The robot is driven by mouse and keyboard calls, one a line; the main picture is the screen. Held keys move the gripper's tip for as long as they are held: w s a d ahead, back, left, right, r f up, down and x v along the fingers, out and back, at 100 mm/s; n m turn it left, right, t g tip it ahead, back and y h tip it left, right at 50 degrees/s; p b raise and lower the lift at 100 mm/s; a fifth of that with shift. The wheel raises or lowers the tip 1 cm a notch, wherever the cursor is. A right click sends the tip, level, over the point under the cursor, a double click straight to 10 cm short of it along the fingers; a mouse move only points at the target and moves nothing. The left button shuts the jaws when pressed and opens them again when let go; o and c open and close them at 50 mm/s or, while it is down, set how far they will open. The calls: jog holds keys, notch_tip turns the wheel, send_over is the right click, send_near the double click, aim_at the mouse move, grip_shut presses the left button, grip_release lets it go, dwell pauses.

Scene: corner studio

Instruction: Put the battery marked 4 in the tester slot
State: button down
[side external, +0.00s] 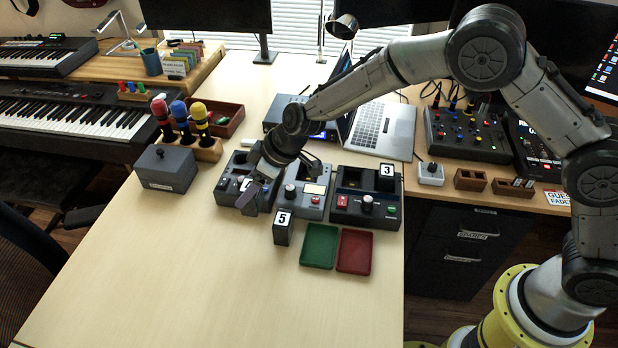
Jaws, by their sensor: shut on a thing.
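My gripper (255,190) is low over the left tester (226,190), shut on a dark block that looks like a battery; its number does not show. I cannot tell whether this block is inside a slot or above it. A dark battery marked 5 (283,230) stands upright on the table in front of the middle tester (312,205). A battery marked 3 (386,176) stands upright at the right tester (366,212), which has a red and a green button and a knob. No number 4 is readable. My gripper hides part of the left tester.
A green tray (319,246) and a red tray (355,251) lie in front of the testers. A laptop (382,130) is behind. The front table is clear.

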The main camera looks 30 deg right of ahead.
jog(key=shift+r, duration=0.1)
jog(key=r, duration=0.5)
jog(key=shift+w+d, duration=0.2)
jog(key=shift+d, duration=0.05)
jog(key=w+d, duration=0.3)
jog(key=d, duration=0.6)
jog(key=w+d, duration=0.3)
jog(key=d, duration=0.6)
jog(key=shift+w+d+f, duration=0.1)
jog(key=shift+d+f, duration=0.05)
jog(key=shift+f, duration=1.8)
jog(key=shift+d+f, duration=0.15)
jog(key=shift+f, duration=1.85)
jog(key=shift+w+d+f, duration=0.1)
jog(key=shift+d+f, duration=0.05)
jog(key=shift+f, duration=1.8)
jog(key=shift+s+f, duration=0.1)
jog(key=shift+f, duration=0.55)
jog(key=shift+c, duration=1)
grip_release()
jog(key=shift+f, duration=0.1)
